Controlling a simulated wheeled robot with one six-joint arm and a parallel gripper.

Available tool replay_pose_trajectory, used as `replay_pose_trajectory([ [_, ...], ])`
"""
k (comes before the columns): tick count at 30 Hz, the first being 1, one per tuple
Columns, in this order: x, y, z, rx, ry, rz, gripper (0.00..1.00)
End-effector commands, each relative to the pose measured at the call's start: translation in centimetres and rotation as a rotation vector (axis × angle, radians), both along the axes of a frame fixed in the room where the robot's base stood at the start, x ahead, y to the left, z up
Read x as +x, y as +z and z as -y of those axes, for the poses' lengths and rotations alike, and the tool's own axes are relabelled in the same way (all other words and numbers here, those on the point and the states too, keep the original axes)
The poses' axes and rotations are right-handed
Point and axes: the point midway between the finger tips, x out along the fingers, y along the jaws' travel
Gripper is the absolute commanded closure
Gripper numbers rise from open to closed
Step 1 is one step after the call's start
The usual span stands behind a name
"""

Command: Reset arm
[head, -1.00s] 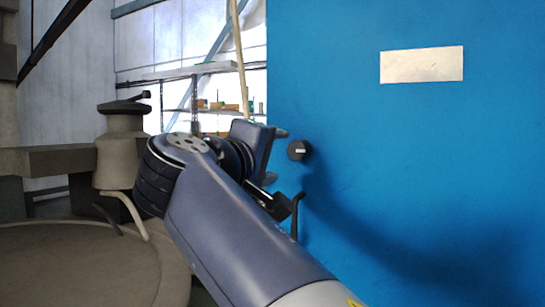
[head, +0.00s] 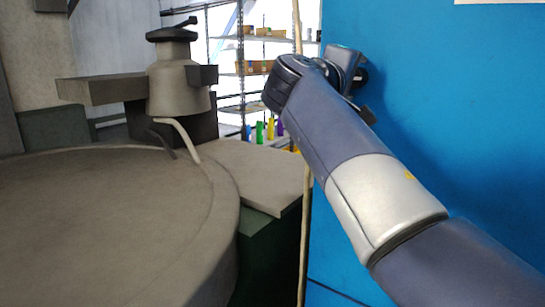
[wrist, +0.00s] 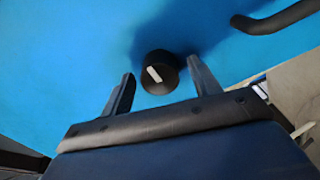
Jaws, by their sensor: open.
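My gripper (wrist: 161,70) is open and empty in front of the blue panel (wrist: 60,95). In the wrist view, a round black knob (wrist: 160,86) with a white pointer mark shows between its two fingers, with blue visible on both sides; I cannot tell how far away the knob is. In the head view, my gripper (head: 361,76) is beside the left part of the blue panel (head: 450,110), and the knob is not clearly visible there. A curved black handle (wrist: 275,18) is at the upper right of the wrist view, clear of the fingers.
A large round grey table (head: 110,220) fills the left of the head view, with a grey post (head: 178,80) behind it. Shelves (head: 255,45) with small boxes and coloured items stand farther back. A thin pale pole (head: 305,230) rises near the panel's left edge.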

Motion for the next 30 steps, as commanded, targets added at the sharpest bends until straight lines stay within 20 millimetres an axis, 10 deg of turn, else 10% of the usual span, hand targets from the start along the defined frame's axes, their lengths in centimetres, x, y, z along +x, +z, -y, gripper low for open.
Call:
replay_pose_trajectory([
  [16, -0.3, 0.0, -0.3, -0.002, 0.002, -0.001, 0.41],
  [30, -6.0, -0.1, -4.5, 0.001, 0.005, 0.002, 0.41],
])
